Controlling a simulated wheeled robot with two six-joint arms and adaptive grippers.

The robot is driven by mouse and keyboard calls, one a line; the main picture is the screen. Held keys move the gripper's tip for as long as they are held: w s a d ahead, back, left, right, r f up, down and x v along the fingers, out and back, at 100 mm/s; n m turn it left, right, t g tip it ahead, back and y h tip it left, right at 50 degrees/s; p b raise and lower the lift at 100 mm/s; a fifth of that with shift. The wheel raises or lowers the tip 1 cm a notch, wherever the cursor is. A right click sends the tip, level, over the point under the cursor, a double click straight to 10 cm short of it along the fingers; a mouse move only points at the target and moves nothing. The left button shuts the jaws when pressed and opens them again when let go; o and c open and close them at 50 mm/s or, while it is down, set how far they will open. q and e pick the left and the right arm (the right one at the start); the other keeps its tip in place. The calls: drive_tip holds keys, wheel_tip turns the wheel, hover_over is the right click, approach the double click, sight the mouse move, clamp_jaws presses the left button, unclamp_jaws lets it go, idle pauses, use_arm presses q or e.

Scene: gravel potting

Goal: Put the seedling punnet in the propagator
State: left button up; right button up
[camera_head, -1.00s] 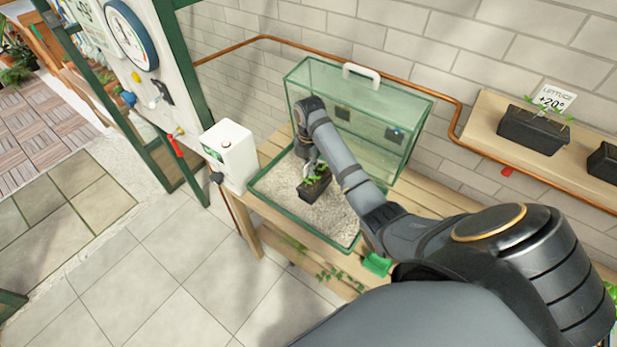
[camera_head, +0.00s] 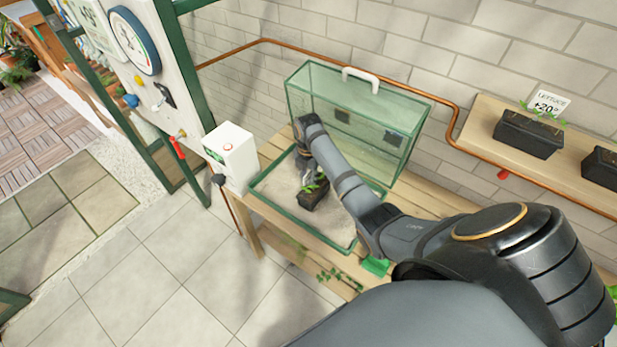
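The seedling punnet (camera_head: 313,194) is a small black pot with green leaves. It is inside the propagator, over the pale gravel in the green-rimmed tray (camera_head: 290,222). My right gripper (camera_head: 309,176) reaches down from above and is shut on the punnet, though the wrist and leaves partly hide its fingers. I cannot tell whether the punnet's base touches the gravel. The propagator's clear green cover (camera_head: 365,112), with a white handle, stands upright behind the tray. My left gripper is not in view.
A white control box (camera_head: 231,157) stands left of the tray on the wooden bench (camera_head: 425,200). A wall shelf at right holds a black lettuce pot (camera_head: 528,134) and another pot (camera_head: 602,167). A copper pipe (camera_head: 453,125) runs along the wall. Bare gravel surrounds the punnet.

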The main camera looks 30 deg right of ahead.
wheel_tip(320, 180, up, 8)
drive_tip(key=shift+f+b, duration=0.25)
drive_tip(key=shift+b, duration=0.8)
wheel_tip(320, 180, up, 4)
drive_tip(key=shift+r+p, duration=0.1)
drive_tip(key=shift+p, duration=0.95)
drive_tip(key=shift+r+p, duration=0.35)
drive_tip(key=shift+p, duration=0.05)
drive_tip(key=shift+f, duration=0.1)
